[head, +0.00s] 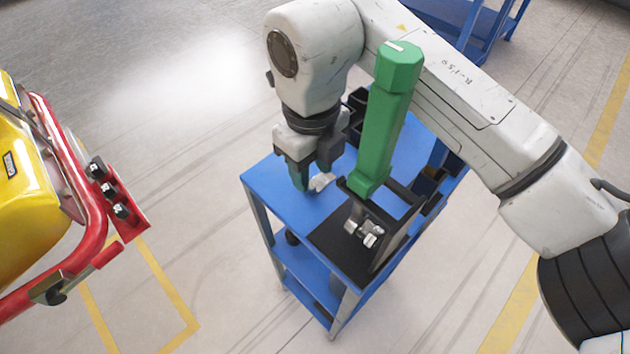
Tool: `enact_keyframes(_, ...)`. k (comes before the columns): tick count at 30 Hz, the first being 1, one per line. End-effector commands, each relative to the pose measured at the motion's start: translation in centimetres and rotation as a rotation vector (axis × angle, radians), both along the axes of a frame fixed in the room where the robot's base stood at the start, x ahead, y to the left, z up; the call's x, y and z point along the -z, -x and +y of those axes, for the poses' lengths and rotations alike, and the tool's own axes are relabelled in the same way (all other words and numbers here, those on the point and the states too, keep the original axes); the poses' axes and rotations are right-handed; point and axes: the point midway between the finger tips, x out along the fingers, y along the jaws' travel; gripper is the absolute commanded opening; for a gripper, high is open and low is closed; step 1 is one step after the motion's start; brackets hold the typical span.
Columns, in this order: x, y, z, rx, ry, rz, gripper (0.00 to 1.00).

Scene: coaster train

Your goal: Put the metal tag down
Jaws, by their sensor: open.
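A small silvery piece, which looks like the metal tag (321,182), is on or just above the blue cart top (268,190), near its left corner. My gripper (314,174) points down over the cart beside this piece, with its jaws open. The fingers are close to the piece, but I cannot tell whether either one touches it. The piece is small and partly hidden, so its exact shape is unclear.
A tall green block-like object (388,125) stands right of my gripper at a black holder (330,241). Small metal parts (366,232) sit there. A yellow and red coaster car (25,195) is at left. Open floor lies between car and cart.

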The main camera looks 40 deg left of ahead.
Motion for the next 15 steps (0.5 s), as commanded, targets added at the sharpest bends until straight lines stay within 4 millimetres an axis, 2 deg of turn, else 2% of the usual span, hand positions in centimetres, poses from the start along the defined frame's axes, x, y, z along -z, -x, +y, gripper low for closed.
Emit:
enact_keyframes(9, 4.3, -0.4, 0.1, 0.0, 0.001, 0.003, 0.43)
enact_keyframes(15, 4.9, -0.4, 0.1, -0.001, 0.0, 0.001, 0.43)
